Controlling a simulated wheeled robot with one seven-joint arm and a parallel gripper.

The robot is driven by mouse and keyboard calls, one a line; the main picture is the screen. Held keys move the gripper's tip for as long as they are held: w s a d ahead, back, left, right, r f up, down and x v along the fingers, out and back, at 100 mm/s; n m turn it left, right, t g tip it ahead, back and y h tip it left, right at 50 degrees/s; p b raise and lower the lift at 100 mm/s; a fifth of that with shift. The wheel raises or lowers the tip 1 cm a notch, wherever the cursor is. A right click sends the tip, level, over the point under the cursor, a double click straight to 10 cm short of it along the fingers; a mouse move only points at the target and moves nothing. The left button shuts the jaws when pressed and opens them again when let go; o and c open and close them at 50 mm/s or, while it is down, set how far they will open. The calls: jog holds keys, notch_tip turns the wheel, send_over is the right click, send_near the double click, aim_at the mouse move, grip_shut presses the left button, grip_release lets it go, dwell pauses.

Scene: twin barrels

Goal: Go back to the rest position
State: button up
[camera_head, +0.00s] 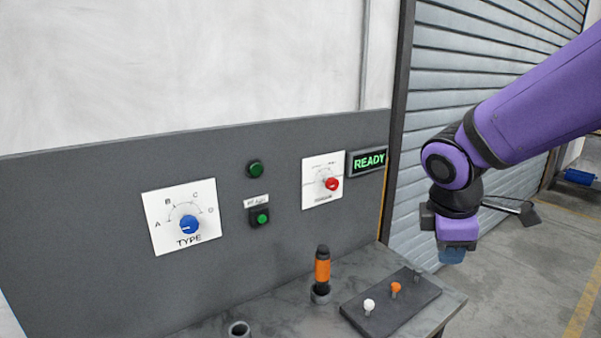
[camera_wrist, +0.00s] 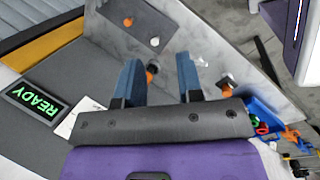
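My gripper (camera_head: 456,256) hangs at the right of the head view, pointing down, in front of the roller shutter and clear of the workbench. In the wrist view its two blue fingers (camera_wrist: 160,80) stand apart with a gap between them. An orange and black item shows in that gap, but it looks to be beyond the fingers on the bench, not held. My purple arm comes in from the upper right.
The wall panel has a blue TYPE dial (camera_head: 189,225), a red knob (camera_head: 331,184) and a lit READY sign (camera_head: 368,161).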

jog(key=s+d+r+m+t+y, duration=0.1)
jog(key=s+d+r+m, duration=0.1)
jog(key=s+r+m, duration=0.2)
jog(key=s+d+r+m+t+y, duration=0.1)
jog(key=s+d+r+m, duration=0.2)
jog(key=s+m, duration=0.6)
notch_tip(320, 180, up, 2)
jog(key=shift+s+d+r+m+y, duration=0.1)
jog(key=shift+s+d+m+y, duration=0.25)
jog(key=shift+m, duration=0.55)
jog(key=shift+w+a, duration=0.1)
